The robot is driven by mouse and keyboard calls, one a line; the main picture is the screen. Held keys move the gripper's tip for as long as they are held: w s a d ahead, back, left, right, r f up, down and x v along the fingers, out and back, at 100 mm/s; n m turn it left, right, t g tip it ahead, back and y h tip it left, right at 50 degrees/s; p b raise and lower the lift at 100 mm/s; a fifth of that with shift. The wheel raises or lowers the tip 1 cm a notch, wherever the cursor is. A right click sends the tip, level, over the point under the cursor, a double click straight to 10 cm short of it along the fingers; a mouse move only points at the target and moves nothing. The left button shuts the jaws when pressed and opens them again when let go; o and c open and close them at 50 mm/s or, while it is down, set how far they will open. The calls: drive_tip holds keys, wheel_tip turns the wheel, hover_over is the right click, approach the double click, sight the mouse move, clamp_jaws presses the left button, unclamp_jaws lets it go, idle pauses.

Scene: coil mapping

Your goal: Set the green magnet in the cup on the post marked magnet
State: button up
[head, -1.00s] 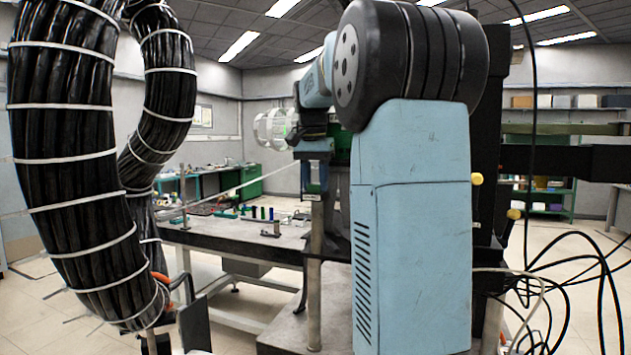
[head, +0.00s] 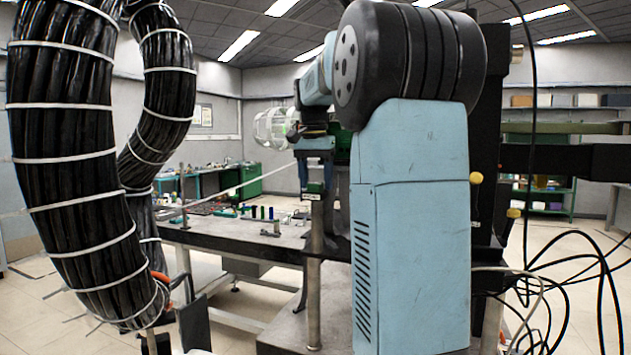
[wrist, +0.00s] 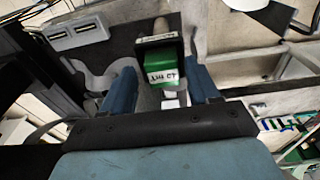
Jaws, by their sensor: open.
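The green magnet (wrist: 161,72) is a green block with a white marked label, between my fingers in the wrist view. It appears to sit at the dark cup (wrist: 177,47), but how deep it sits is hidden. A small light label plate (wrist: 156,39) is beside the cup; its text is too small to read. My gripper (wrist: 162,84) is open, with one blue finger on each side of the magnet and a gap to each. In the head view my gripper (head: 315,189) is over a metal post (head: 317,222), with the small green magnet (head: 314,187) between its fingers.
A workbench (head: 215,236) with several small coloured pieces stands behind, left of the post. Thick black cable bundles (head: 65,150) hang at the left. Loose black cables (head: 575,265) hang at the right. A grey panel with slots (wrist: 78,32) is near the post in the wrist view.

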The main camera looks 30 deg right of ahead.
wheel_tip(320, 180, up, 12)
drive_tip(key=a, duration=0.1)
drive_tip(key=s+a+f+n+t, duration=0.3)
drive_tip(key=s+a+f+n, duration=0.3)
drive_tip(key=s+a+f, duration=0.6)
drive_tip(key=s+a+f+n+t, duration=0.1)
drive_tip(key=s+a+f+n, duration=0.1)
drive_tip(key=s+f, duration=0.4)
drive_tip(key=s+a+f+n+t+y, duration=0.1)
drive_tip(key=s+a+f+n, duration=0.1)
drive_tip(key=s+f, duration=0.5)
wheel_tip(320, 180, down, 3)
drive_tip(key=shift+s+a+r, duration=0.1)
drive_tip(key=shift+s+a, duration=0.1)
drive_tip(key=shift+a, duration=0.6)
